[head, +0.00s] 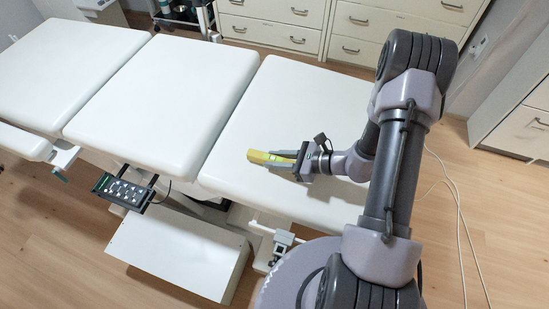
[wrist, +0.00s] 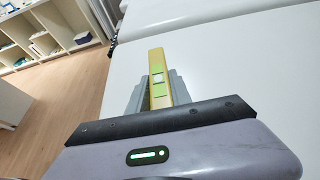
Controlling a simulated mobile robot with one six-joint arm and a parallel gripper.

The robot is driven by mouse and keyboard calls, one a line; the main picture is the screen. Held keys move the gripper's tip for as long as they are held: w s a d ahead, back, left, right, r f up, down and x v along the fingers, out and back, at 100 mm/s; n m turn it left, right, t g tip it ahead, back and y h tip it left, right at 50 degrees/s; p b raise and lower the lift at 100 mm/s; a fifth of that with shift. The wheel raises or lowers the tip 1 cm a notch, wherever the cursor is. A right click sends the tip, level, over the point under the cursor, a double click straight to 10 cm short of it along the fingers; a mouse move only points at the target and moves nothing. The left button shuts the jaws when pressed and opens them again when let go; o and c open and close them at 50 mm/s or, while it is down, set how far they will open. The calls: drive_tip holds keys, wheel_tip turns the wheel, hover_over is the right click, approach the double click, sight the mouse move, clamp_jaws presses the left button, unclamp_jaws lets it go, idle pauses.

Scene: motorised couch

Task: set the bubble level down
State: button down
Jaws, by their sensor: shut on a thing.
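The bubble level (head: 263,156) is a short yellow bar with a green part. My gripper (head: 285,160) is shut on it over the near section of the white couch (head: 290,100). In the wrist view the level (wrist: 156,58) points away from me between the two grey fingers of my gripper (wrist: 158,92), with a pale vial on its top. Its far end sticks out past the fingertips. I cannot tell whether its underside touches the couch top.
A hand control panel (head: 123,191) hangs at the couch's near side above a white base box (head: 180,250). White drawer cabinets (head: 300,25) stand behind. The couch top around the level is clear. A cable (head: 457,215) lies on the floor at right.

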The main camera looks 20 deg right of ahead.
drive_tip(key=shift+f+b, duration=0.25)
drive_tip(key=shift+b, duration=0.05)
drive_tip(key=c, duration=1.1)
unclamp_jaws()
drive_tip(key=shift+d, duration=0.1)
